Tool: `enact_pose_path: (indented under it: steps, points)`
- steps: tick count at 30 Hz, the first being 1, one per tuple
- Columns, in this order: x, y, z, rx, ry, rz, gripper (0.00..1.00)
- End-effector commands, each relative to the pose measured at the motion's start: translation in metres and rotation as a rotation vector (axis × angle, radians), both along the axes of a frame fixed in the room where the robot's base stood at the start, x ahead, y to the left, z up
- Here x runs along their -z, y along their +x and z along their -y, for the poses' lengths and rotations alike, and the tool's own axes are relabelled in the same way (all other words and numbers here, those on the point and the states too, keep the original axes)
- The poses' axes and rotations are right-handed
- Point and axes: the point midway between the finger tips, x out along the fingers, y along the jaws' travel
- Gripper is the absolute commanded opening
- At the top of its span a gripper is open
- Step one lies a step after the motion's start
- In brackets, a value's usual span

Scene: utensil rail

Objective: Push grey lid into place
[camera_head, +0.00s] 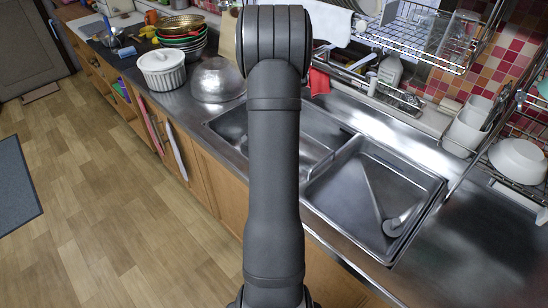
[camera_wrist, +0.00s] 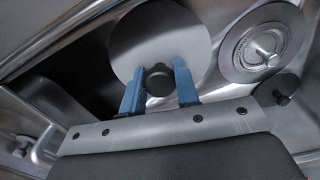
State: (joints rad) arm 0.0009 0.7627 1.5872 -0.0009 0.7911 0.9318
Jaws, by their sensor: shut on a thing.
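The grey lid (camera_wrist: 158,32) is a plain round disc with a black knob (camera_wrist: 158,80), at the upper middle of the wrist view. My gripper (camera_wrist: 158,68) has two blue fingers, one on each side of the knob, and is shut on it. The lid stays at the fingertips. Its lower edge is hidden by the fingers and knob. I cannot tell what the lid is touching. In the head view my own arm hides the gripper and the lid.
In the wrist view a second round lid with a metal knob (camera_wrist: 262,50) is close on the right, with another black knob (camera_wrist: 283,98) below it. In the head view are a double sink (camera_head: 375,190), a white lidded pot (camera_head: 162,68), a steel bowl (camera_head: 217,80) and a wire rack (camera_head: 420,38).

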Motion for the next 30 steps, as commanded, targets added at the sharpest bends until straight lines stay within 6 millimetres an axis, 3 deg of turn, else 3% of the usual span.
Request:
enact_pose_path:
  steps: [29, 30]
  points:
    - [0.020, 0.000, 0.000, 0.000, 0.000, 0.000, 0.07]
    - [0.020, 0.000, 0.000, 0.000, 0.000, 0.000, 0.31]
